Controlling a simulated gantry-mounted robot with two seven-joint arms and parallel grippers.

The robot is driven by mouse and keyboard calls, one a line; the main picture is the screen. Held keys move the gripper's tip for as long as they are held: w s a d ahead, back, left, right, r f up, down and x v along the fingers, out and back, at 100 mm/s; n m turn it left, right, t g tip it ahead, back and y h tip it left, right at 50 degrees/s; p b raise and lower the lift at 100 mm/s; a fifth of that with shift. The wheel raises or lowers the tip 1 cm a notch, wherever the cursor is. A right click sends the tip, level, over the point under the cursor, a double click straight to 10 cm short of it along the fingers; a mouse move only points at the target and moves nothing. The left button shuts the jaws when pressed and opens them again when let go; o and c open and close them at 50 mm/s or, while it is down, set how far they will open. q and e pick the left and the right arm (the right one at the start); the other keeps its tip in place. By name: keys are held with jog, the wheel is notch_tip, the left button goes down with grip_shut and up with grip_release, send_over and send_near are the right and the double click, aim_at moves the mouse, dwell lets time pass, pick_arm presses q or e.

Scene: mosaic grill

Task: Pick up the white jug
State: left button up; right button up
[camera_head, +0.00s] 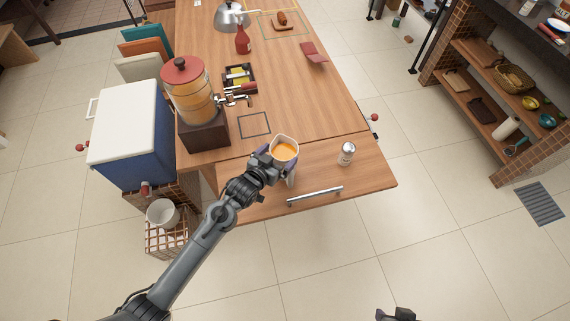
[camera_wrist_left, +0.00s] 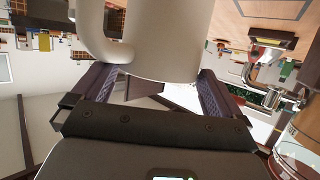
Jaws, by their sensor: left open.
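The white jug (camera_head: 290,142) stands upright near the front of the wooden counter, with orange liquid inside. In the left wrist view the jug (camera_wrist_left: 172,40) fills the upper middle, its handle (camera_wrist_left: 92,38) on the left. My left gripper (camera_head: 278,160) is at the jug's near side, jaws open. In the wrist view its two fingers (camera_wrist_left: 155,86) lie on either side of the jug's body; I cannot tell whether they touch it. A dark piece at the bottom edge of the head view appears to be my right gripper (camera_head: 395,314), mostly out of frame.
A shaker (camera_head: 347,153) stands right of the jug. A metal handle bar (camera_head: 315,196) lies along the counter's front. A drink dispenser (camera_head: 190,92) and a blue cooler with a white lid (camera_head: 128,120) stand to the left.

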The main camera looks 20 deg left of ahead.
pick_arm(q)
jog(key=shift+c, duration=0.2)
jog(key=c, duration=1.7)
jog(key=shift+o, duration=0.2)
jog(key=shift+r, duration=0.15)
